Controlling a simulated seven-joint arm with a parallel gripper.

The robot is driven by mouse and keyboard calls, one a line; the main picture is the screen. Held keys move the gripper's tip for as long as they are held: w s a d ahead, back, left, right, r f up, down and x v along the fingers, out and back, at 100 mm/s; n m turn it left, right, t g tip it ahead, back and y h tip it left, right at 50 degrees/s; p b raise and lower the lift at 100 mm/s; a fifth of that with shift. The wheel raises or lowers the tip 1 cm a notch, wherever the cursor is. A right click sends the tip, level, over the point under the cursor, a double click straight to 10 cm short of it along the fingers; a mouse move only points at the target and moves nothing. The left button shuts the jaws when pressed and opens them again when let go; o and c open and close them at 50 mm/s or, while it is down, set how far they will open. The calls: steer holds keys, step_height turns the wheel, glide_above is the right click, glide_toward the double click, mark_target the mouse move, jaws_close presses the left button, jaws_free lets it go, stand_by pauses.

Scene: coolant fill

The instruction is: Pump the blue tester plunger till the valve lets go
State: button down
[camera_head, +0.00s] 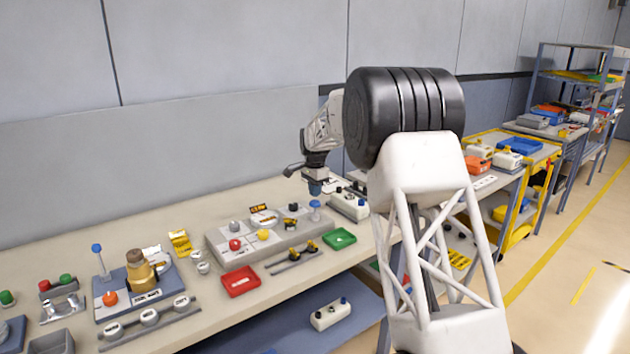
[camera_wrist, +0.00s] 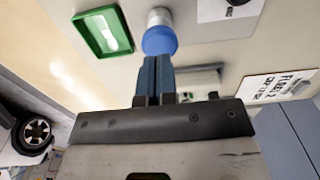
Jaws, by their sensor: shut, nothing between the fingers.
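The blue tester plunger (camera_head: 315,205) has a round blue knob on a pale stem at the right end of the grey panel on the bench. In the wrist view its blue cap (camera_wrist: 159,41) sits just beyond my fingertips. My gripper (camera_head: 315,189) is above the knob, pointing down, with a small gap showing in the head view. In the wrist view my gripper's blue fingers (camera_wrist: 156,62) are closed together with nothing between them. I cannot make out the valve's state.
A green tray (camera_head: 339,238) lies right of the plunger, and a red tray (camera_head: 240,281) lies in front of the panel (camera_head: 222,246). A white box (camera_head: 349,205) with dark knobs stands close behind to the right. A rig with a brass-coloured body (camera_head: 141,276) stands at left.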

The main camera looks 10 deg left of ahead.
mark_target(315, 202)
steer(key=shift+f, duration=1.1)
steer(key=shift+f, duration=1.5)
steer(key=shift+r, duration=0.1)
step_height(315, 202, up, 14)
steer(key=shift+r, duration=0.15)
stand_by(0.9)
steer(key=shift+d+r, duration=0.1)
steer(key=shift+r, duration=1.15)
